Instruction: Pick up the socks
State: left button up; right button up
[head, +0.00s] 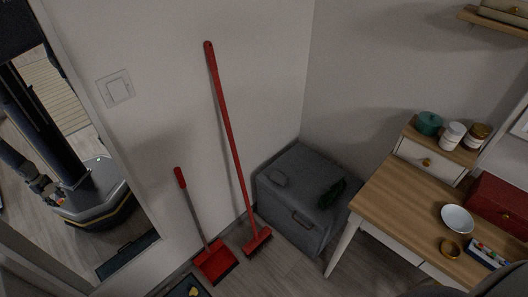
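A dark grey box-like cabinet (287,218) with a front handle stands in the corner in the head view. Neither of my grippers shows directly in this view. A mirror at the left reflects part of my base and arm.
A red broom (228,130) and red dustpan (215,261) lean on the wall left of the cabinet. A wooden desk (400,202) stands at the right with a white bowl (457,218), gold cup (449,248) and red box (500,203). Some floor (283,272) is clear before the cabinet.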

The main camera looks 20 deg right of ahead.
aim_at(279, 178)
jog(key=z, duration=0.7)
